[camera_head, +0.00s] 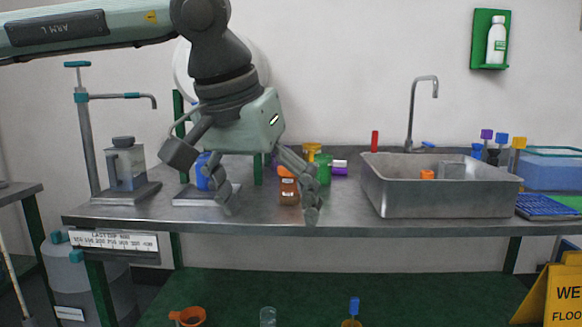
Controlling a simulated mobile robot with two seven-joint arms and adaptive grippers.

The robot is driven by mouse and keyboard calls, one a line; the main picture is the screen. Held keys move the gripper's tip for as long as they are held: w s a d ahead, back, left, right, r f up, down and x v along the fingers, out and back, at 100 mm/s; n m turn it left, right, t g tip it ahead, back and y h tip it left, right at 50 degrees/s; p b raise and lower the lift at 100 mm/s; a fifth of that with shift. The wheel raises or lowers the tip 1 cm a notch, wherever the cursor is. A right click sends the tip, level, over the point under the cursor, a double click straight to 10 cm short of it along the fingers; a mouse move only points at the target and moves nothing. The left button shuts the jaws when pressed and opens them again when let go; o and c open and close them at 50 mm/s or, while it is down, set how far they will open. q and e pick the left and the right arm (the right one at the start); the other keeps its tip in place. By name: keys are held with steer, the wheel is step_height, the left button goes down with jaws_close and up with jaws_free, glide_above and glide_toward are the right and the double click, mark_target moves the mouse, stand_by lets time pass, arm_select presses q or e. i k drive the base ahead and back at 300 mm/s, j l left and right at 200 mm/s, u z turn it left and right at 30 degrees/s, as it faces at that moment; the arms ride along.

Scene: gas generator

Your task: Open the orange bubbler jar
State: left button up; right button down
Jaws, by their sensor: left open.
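A small brown-orange jar (288,192) with an orange top (286,172) stands on the grey bench, and I take it for the orange bubbler jar. The orange top seems to be on it. My left gripper (268,205) hangs down in front of the bench with its fingers spread wide and nothing between them that I can see it gripping. The right finger overlaps the right side of the jar in the picture. I cannot tell whether it touches. My right gripper is not in view.
A blue item (203,172) is partly behind the left finger. A green container (323,168) stands behind the jar, and a clear jar with a dark lid (124,160) is at left. A metal sink (440,200) is at right. The front middle bench surface (345,212) is clear.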

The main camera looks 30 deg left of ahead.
mark_target(289, 195)
steer(key=i+j, duration=1.4)
